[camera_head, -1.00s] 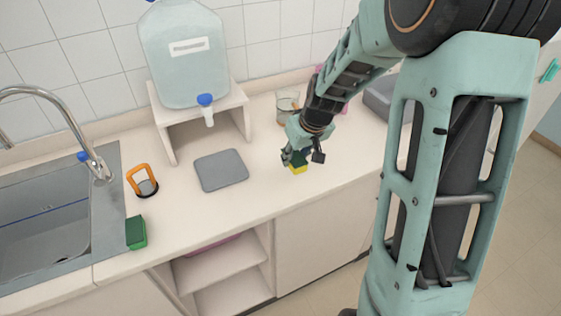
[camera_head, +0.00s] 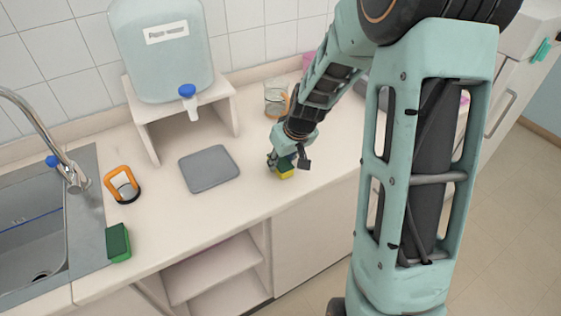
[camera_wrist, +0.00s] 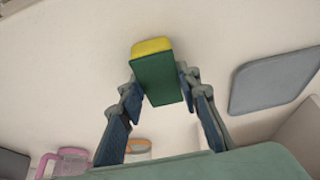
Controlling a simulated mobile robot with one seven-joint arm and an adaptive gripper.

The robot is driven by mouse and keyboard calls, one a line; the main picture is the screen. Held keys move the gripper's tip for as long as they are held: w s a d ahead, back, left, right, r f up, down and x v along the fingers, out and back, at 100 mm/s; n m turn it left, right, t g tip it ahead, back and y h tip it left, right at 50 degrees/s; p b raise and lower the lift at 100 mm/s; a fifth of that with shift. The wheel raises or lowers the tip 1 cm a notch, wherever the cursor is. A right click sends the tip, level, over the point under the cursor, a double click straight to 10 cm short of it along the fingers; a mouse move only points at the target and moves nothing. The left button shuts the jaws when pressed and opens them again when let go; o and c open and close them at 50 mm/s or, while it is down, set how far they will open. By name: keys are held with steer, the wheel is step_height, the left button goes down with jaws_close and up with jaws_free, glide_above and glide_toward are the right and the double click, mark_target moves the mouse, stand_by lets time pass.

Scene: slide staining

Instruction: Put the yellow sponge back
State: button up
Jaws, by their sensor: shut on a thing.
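The yellow sponge (camera_head: 287,174) has a dark green side and is between the fingers of my gripper (camera_head: 288,162), at the counter's front part. In the wrist view the sponge (camera_wrist: 153,47) shows its yellow end and a green face, with the fingertips of my gripper (camera_wrist: 162,92) closed on its sides. I cannot tell whether it touches the counter. A second, green sponge (camera_head: 118,242) stands beside the sink at the left.
A grey mat (camera_head: 208,168) lies left of my gripper. A water tank (camera_head: 165,55) stands on a white stand (camera_head: 150,140) behind it. A glass jar (camera_head: 276,98) stands behind my gripper. An orange-handled item (camera_head: 122,184) stands near the sink (camera_head: 30,240). Counter between mat and green sponge is clear.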

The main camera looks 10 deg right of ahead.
steer(key=shift+f, duration=0.1)
steer(key=o, duration=1.1)
steer(key=shift+r, duration=0.4)
steer(key=v, duration=1.1)
steer(key=shift+r, duration=0.25)
steer(key=shift+s+d, duration=0.15)
